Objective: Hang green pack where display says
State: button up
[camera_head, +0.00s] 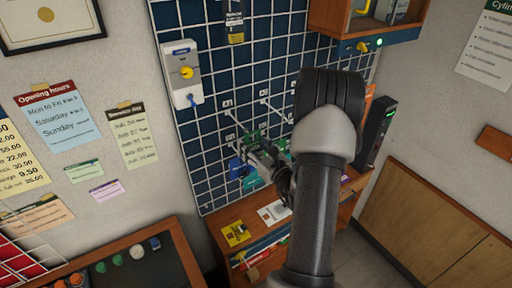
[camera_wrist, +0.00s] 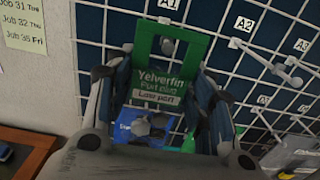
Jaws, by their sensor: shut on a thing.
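My gripper (camera_wrist: 163,112) is shut on the green pack (camera_wrist: 158,66), which reads "Yelverfin Port plug". The pack is upright in front of the wall grid, with its cut-out top near tag A1 (camera_wrist: 168,4). A grey rounded shape shows in the cut-out; I cannot tell whether a peg passes through it. A blue pack (camera_wrist: 138,132) shows below the green one. A peg (camera_wrist: 283,70) stands out near tag A2 (camera_wrist: 243,23). No display text is readable.
The wire grid (camera_head: 215,130) has several tagged pegs close together. A grey-white box with a yellow knob (camera_head: 186,72) hangs at its left. A wooden shelf (camera_head: 225,222) with cards is below, and a dark upright device (camera_head: 378,130) stands at the right.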

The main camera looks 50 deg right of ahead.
jog(key=shift+x, duration=1.05)
jog(key=shift+w+d+f+b, duration=0.25)
jog(key=shift+w+f+b, duration=0.2)
jog(key=shift+w+b, duration=0.15)
jog(key=o, duration=1.2)
jog(key=v, duration=1.2)
jog(key=shift+a, duration=0.1)
jog(key=shift+w, duration=0.1)
